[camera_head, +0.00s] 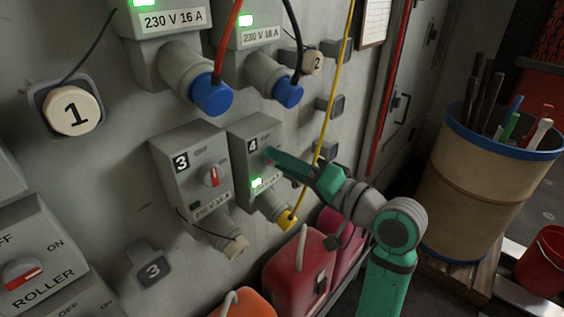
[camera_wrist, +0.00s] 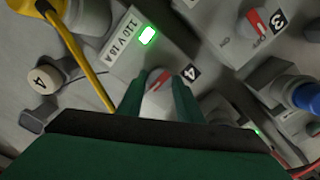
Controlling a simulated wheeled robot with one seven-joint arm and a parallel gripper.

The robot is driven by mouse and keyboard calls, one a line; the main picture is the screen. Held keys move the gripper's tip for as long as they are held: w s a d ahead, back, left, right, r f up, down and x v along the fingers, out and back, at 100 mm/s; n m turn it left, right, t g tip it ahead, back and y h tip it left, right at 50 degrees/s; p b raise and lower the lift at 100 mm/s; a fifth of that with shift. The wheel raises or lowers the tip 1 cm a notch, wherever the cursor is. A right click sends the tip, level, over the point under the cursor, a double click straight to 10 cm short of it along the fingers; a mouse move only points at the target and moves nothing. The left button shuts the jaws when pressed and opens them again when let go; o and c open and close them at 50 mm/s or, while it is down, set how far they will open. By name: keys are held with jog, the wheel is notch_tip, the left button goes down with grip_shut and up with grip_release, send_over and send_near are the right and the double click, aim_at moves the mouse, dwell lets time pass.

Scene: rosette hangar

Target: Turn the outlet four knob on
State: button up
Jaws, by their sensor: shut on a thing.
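Outlet four is a grey wall box (camera_head: 244,132) marked 4 in the head view, with a lit green light (camera_head: 257,183) and a yellow plug (camera_head: 287,220) below. In the wrist view its face shows the number 4, a 110 V 16 A label (camera_wrist: 122,34) and the lit green light (camera_wrist: 147,35). Its knob (camera_wrist: 158,79), grey with a red bar, sits between the fingers of my gripper (camera_wrist: 160,88). My gripper (camera_head: 270,156) is shut on the knob. In the head view the gripper hides the knob.
Outlet three (camera_head: 188,170), with its red knob, stands close on the left. A yellow cable (camera_head: 333,95) hangs down just right of outlet four. Red canisters (camera_head: 298,268) stand below. A barrel of tools (camera_head: 475,190) is at the right.

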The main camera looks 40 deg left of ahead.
jog(key=o, duration=1)
jog(key=shift+o, duration=0.2)
jog(key=d, duration=1)
jog(key=shift+s+d, duration=0.4)
jog(key=shift+s, duration=0.05)
jog(key=shift+f, duration=0.1)
